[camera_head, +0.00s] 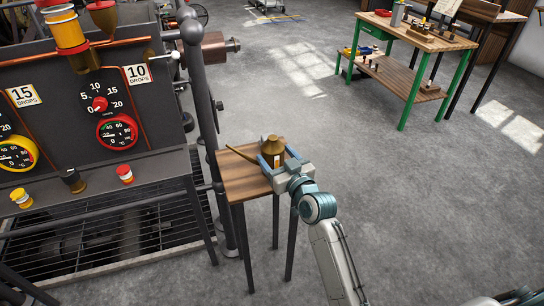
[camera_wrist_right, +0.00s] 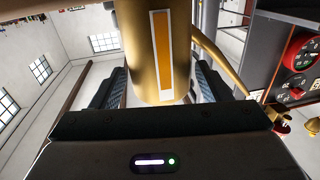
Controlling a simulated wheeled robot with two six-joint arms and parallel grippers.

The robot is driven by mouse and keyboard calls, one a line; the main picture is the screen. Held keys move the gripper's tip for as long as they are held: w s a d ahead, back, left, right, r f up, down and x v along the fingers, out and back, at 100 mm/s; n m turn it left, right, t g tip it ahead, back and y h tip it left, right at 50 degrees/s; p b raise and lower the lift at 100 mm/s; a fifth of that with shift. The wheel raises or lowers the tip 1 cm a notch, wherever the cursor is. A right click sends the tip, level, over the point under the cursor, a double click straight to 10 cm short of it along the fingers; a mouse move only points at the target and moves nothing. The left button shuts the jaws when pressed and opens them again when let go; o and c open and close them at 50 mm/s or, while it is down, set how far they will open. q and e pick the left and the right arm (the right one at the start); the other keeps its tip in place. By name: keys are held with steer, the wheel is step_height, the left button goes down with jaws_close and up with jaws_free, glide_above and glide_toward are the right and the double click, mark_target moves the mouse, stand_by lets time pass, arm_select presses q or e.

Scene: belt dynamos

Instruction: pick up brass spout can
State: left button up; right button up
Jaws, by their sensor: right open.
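The brass spout can (camera_head: 272,146) stands upright on a small wooden side table (camera_head: 240,184), with its thin spout pointing left. In the right wrist view the brass can (camera_wrist_right: 145,50) fills the top middle, with an orange and white strip on its side and the spout on the right. My right gripper (camera_head: 276,161) is at the can, with one finger on each side of its body. In the wrist view the right gripper (camera_wrist_right: 160,88) is open around the can; contact cannot be told. My left gripper is not in view.
A dark machine panel (camera_head: 70,110) with gauges and knobs stands left of the side table, with a vertical pipe (camera_head: 200,90) close by. A green-legged workbench (camera_head: 420,42) holds small items at the back right. The grey floor between is clear.

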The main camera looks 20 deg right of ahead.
steer(key=w, duration=0.2)
steer(key=shift+w+a, duration=0.25)
steer(key=shift+w, duration=0.05)
steer(key=c, duration=0.9)
steer(key=shift+c, duration=0.4)
steer(key=shift+r, duration=0.15)
